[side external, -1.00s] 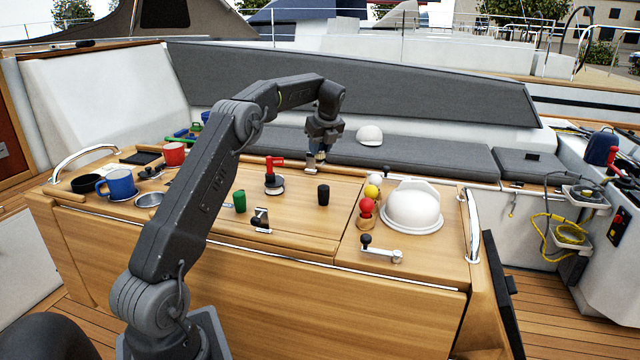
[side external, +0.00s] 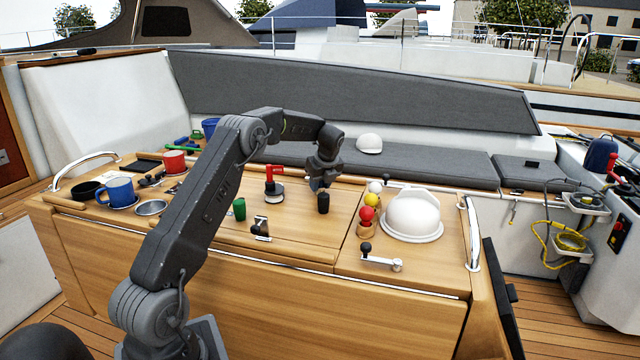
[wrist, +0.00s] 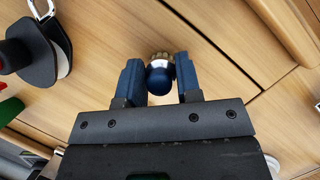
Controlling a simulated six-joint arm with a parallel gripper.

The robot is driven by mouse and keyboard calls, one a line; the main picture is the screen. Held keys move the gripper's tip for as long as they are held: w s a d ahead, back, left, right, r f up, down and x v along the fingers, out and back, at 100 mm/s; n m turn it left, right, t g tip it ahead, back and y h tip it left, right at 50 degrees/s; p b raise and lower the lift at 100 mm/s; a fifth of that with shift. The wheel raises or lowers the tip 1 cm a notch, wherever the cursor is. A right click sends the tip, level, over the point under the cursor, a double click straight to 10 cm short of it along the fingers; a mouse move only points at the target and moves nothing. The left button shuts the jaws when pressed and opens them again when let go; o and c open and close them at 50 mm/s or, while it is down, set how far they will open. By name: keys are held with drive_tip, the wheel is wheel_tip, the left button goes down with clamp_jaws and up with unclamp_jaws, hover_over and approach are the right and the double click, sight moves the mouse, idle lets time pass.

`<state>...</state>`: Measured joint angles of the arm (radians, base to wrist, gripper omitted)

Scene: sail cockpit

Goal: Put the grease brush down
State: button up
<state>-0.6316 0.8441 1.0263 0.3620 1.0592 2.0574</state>
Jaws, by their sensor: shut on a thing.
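The grease brush (wrist: 160,76) is between the two fingers of my gripper (wrist: 160,84) in the wrist view. It has a round dark blue handle end, a pale collar and tan bristles at the far end. My gripper is shut on it, over bare wooden table top.
Red and yellow balls (side external: 366,214) and a white dome (side external: 411,215) stand to the right. A blue mug (side external: 120,191) is at the far left. Bare wood (side external: 300,228) lies in front.

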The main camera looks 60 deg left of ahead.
drive_tip(key=o, duration=0.9)
drive_tip(key=shift+f, duration=0.15)
drive_tip(key=v, duration=1.2)
drive_tip(key=s+d+r+n+t, duration=0.1)
drive_tip(key=s+d+r+n, duration=0.2)
drive_tip(key=d, duration=0.4)
drive_tip(key=s+d+r+n+t+h, duration=0.1)
drive_tip(key=s+d+r+n, duration=0.15)
drive_tip(key=d, duration=0.45)
drive_tip(key=s+d+r+n+t, duration=0.1)
drive_tip(key=s+d+r+n, duration=0.15)
drive_tip(key=d, duration=0.45)
drive_tip(key=shift+s+d+f+n+t+h, duration=0.55)
drive_tip(key=shift+s+d+f+n, duration=0.8)
drive_tip(key=shift+s+d, duration=1.65)
drive_tip(key=shift+s+d+f+n+t+h, duration=0.3)
drive_tip(key=shift+s+d+f+n+h, duration=0.45)
drive_tip(key=shift+s+d+n, duration=2.2)
drive_tip(key=shift+s+d+f+n+t+h, duration=0.6)
drive_tip(key=shift+s+d+f, duration=0.9)
drive_tip(key=shift+s, duration=2.65)
